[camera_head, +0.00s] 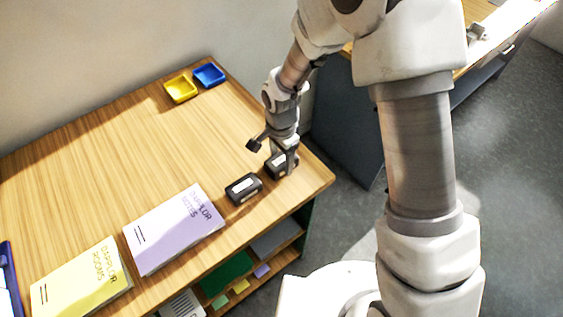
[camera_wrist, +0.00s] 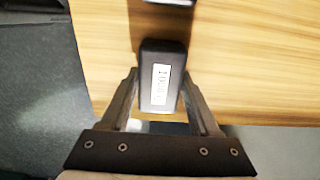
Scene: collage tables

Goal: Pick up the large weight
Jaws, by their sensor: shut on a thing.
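Two dark blocks with pale labels are near the right end of the wooden table. One black weight (camera_wrist: 162,72) lies between the two fingers of my gripper (camera_wrist: 160,105) in the wrist view, and the fingers are shut on its sides. Its printed label is too small to read surely. In the head view this weight (camera_head: 273,168) is partly hidden by my gripper (camera_head: 283,168). The other black weight (camera_head: 243,188) lies just left of it. I cannot tell from size which is larger. The held weight appears at table level; any gap below is not visible.
The wooden table (camera_head: 120,160) holds a lilac book (camera_head: 172,230) and a yellow book (camera_head: 80,283) along its front. A yellow tray (camera_head: 181,88) and a blue tray (camera_head: 209,75) sit at the back. The table's right edge is close to my gripper. The middle is clear.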

